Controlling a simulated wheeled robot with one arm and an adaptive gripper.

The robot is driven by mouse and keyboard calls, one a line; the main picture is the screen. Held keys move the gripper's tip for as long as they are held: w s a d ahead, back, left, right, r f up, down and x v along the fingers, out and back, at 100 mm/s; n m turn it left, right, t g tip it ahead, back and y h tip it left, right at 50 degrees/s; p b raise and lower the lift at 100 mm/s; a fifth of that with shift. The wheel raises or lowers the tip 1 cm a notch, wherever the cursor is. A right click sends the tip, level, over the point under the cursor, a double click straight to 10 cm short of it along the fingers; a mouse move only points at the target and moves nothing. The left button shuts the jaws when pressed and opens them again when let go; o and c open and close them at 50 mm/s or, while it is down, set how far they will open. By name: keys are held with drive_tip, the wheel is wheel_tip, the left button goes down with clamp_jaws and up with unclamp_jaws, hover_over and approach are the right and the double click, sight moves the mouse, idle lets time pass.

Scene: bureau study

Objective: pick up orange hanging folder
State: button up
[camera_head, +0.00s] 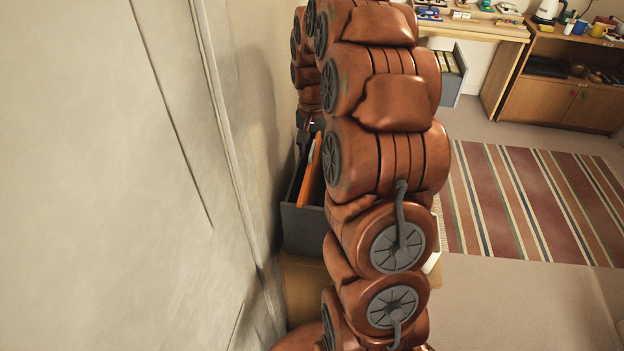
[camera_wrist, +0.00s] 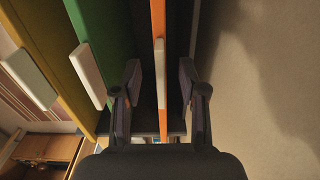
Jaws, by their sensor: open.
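The orange hanging folder (camera_head: 311,172) stands upright in a dark grey file box (camera_head: 303,230), partly hidden behind my arm in the head view. In the wrist view the orange folder (camera_wrist: 157,20) shows edge-on with a pale tab. My gripper (camera_wrist: 161,92) is open, with one finger on each side of the folder's edge. Gaps show between the fingers and the folder. In the head view only a dark part of the gripper shows, above the box by the wall.
A green folder (camera_wrist: 105,45) and a yellow folder (camera_wrist: 50,40) with pale tabs stand left of the orange one. A bare wall (camera_wrist: 270,70) is close on the right. In the head view, a striped rug (camera_head: 530,200), a desk (camera_head: 475,28) and a wooden cabinet (camera_head: 560,100) are farther off.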

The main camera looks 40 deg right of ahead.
sight(312, 180)
drive_tip(key=shift+f+p, duration=0.3)
drive_tip(key=shift+f, duration=1.1)
clamp_jaws()
